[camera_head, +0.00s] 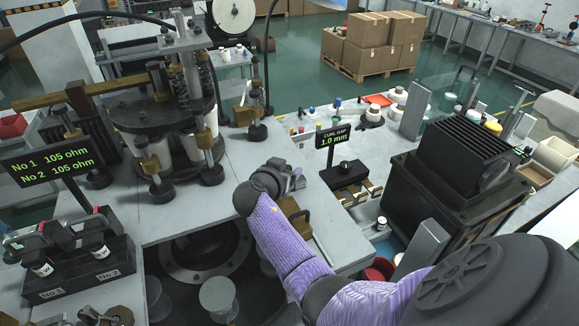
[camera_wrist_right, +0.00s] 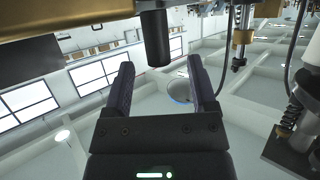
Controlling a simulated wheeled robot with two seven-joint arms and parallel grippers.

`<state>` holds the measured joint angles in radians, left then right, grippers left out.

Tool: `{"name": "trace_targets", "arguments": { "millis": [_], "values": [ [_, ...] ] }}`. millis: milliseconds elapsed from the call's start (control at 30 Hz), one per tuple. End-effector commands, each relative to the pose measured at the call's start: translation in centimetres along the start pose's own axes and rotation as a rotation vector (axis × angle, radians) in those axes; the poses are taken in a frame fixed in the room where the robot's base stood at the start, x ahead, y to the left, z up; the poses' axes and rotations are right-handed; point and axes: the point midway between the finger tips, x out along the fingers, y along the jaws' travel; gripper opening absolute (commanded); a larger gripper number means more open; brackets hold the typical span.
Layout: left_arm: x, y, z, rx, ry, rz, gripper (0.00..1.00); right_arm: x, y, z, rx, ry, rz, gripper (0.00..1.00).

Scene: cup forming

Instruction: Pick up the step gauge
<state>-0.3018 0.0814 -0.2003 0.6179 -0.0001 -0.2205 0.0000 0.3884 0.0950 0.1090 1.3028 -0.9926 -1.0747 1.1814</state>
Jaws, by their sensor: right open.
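My right arm comes in from the lower right in the head view. Its gripper (camera_head: 285,178) is over the grey bench, left of the curl gap sign. In the right wrist view the two dark fingers (camera_wrist_right: 160,90) stand apart with nothing held between them. I cannot pick out the step gauge for certain. A small brass-coloured piece (camera_head: 295,214) lies beside my right forearm, partly hidden by it. A dark block with a round knob (camera_head: 347,170) sits below the sign, right of the gripper. My left gripper is not in view.
The curl gap sign (camera_head: 335,139) reads 1.0 mm. A cup-forming machine with posts (camera_head: 155,115) stands at the left. A large black finned unit (camera_head: 440,185) stands at the right. Bare bench (camera_head: 190,215) lies left of my gripper.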

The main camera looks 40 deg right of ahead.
Motion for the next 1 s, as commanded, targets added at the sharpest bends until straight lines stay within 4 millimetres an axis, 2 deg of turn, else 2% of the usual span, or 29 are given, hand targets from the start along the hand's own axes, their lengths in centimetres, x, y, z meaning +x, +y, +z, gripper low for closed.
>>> {"name": "trace_targets", "arguments": {
  "millis": [100,267,600,1000],
  "values": [
    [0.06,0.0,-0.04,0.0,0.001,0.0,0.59,0.76,0.03,0.13,0.001,-0.002,0.0,0.73],
    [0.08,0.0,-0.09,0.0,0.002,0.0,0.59,0.74,0.02,0.15,0.001,-0.002,0.0,0.73],
    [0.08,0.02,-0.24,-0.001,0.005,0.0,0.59,0.7,0.02,0.15,0.0,-0.002,0.0,0.01],
    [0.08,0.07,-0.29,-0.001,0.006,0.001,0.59,0.69,0.02,0.14,-0.001,-0.001,0.0,0.0]
  ]
}}
